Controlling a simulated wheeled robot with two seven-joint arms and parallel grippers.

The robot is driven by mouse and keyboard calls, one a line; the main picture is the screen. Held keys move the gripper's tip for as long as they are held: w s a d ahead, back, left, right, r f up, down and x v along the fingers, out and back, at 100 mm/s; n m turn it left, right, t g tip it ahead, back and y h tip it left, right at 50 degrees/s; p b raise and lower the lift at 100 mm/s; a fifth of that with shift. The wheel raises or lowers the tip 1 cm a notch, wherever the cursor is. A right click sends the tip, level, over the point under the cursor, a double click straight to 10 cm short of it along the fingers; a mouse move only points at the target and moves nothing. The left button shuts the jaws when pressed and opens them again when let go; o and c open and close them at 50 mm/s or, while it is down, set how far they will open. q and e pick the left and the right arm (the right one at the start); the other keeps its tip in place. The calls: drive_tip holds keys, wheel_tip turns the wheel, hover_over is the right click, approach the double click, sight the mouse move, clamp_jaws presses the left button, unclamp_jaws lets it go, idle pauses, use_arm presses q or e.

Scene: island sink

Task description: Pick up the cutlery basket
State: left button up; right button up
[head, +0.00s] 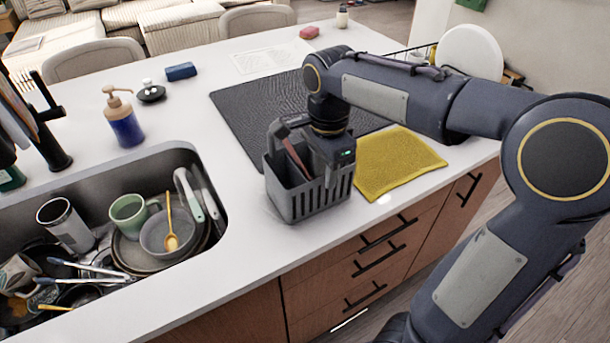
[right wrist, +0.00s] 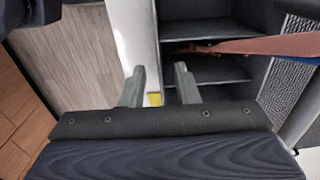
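The cutlery basket (head: 305,201) is grey and slotted. It stands upright on the white counter near its front edge, at the centre of the head view. A brown-handled utensil (head: 296,156) leans in it. The basket's inner compartments (right wrist: 205,70) show in the right wrist view. My right gripper (head: 328,172) points down at the basket's right side; its fingertips are hard to see in the head view. In the right wrist view its fingers (right wrist: 160,85) are apart, one over the inside and one outside the basket wall. Contact cannot be told. My left gripper is in neither view.
The sink (head: 215,165) at left holds dishes, a green mug (head: 128,212) and cutlery. A yellow cloth (head: 400,165) lies right of the basket and a dark mat (head: 245,105) behind it. A soap bottle (head: 124,125) stands behind the sink. Counter left of the basket is clear.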

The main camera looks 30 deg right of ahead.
wheel_tip(320, 180, down, 6)
drive_tip(key=shift+a+r, duration=0.1)
drive_tip(key=shift+a, duration=0.05)
clamp_jaws()
idle(0.3)
